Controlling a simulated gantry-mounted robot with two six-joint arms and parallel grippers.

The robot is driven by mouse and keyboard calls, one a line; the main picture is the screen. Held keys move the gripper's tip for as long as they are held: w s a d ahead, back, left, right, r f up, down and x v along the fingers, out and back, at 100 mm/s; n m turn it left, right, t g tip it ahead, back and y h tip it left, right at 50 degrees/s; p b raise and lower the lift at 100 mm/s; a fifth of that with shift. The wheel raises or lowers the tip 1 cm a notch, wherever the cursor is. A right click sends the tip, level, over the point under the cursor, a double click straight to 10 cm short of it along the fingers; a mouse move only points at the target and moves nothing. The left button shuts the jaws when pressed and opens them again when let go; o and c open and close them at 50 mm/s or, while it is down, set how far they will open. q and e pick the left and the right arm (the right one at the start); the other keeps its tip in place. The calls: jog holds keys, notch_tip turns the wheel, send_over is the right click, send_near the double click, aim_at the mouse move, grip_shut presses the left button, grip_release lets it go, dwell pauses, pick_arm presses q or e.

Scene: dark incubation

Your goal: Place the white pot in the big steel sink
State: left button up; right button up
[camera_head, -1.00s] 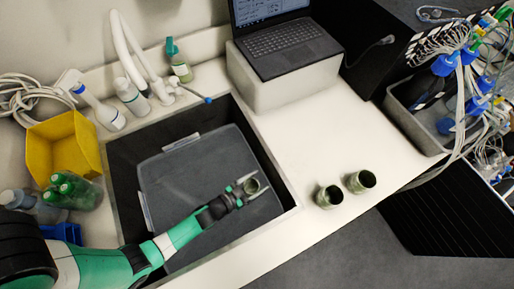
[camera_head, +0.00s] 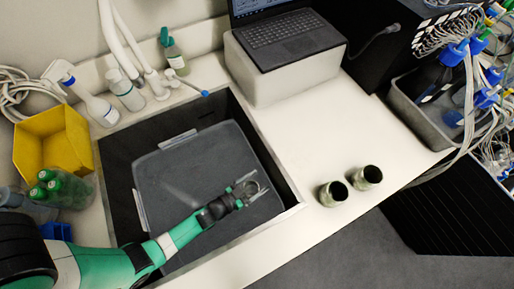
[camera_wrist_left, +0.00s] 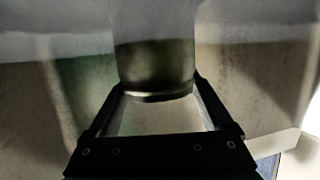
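The big sink (camera_head: 117,178) is a dark rectangular basin set in the pale counter. My left gripper (camera_head: 255,186) is over its right part, with its two fingers spread. Only a faint ring shows between them in the head view. In the left wrist view a blurred, partly see-through round pot (camera_wrist_left: 155,70) with a dark lower band shows between or just beyond the fingertips (camera_wrist_left: 162,90). I cannot tell its colour or whether it touches them. Two greenish pots, a left one (camera_head: 333,194) and a right one (camera_head: 367,177), stand on the counter right of the sink. My right gripper is out of view.
A flat grey tub or panel (camera_head: 190,175) with pale handles fills much of the sink. A faucet (camera_head: 155,84) and bottles (camera_head: 126,92) stand behind it. A yellow bin (camera_head: 55,145) is at the left. A laptop (camera_head: 285,30) sits on a white block.

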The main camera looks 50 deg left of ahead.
pick_arm(q)
jog(key=shift+o, duration=0.8)
jog(key=shift+r, duration=0.15)
jog(key=shift+s+r+p, duration=0.35)
jog(key=shift+r+p, duration=0.4)
jog(key=shift+p, duration=0.15)
jog(key=p+v, duration=0.4)
jog(key=v, duration=0.7)
jog(key=shift+f, duration=0.15)
jog(key=shift+s, duration=0.15)
